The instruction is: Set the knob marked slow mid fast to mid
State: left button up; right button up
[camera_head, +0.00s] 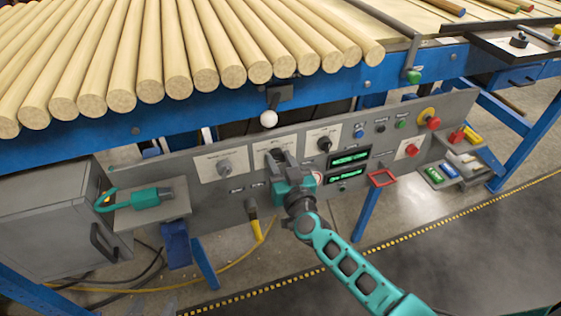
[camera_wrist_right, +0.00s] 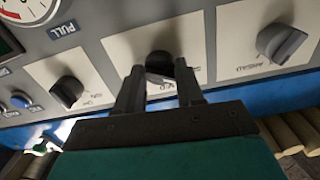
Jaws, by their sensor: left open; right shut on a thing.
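My right gripper (camera_head: 283,162) reaches the middle of three white knob plates on the grey control panel. In the right wrist view its two fingers (camera_wrist_right: 160,85) are closed around the sides of a dark knob (camera_wrist_right: 160,63). The fingers hide part of that knob and its plate's lettering. A grey knob (camera_head: 225,167) is on the plate to the left, and a black knob (camera_head: 324,144) is on the plate to the right. The lettering is too small or hidden to tell which knob reads slow mid fast. My left gripper is not in view.
The grey panel (camera_head: 219,194) also carries green displays (camera_head: 348,159) and a red button (camera_head: 433,123). A white ball-ended lever (camera_head: 268,118) hangs above the gripped knob. A teal tool (camera_head: 146,197) lies on the left shelf. Wooden rods (camera_head: 190,45) fill the table above.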

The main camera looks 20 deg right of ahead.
jog(key=shift+m, duration=1.5)
jog(key=m, duration=0.3)
jog(key=shift+f+m, duration=0.1)
jog(key=shift+m, duration=0.3)
jog(key=m+b, duration=0.1)
jog(key=m, duration=0.3)
jog(key=shift+m, duration=0.4)
jog(key=o, duration=1)
jog(key=shift+s, duration=0.1)
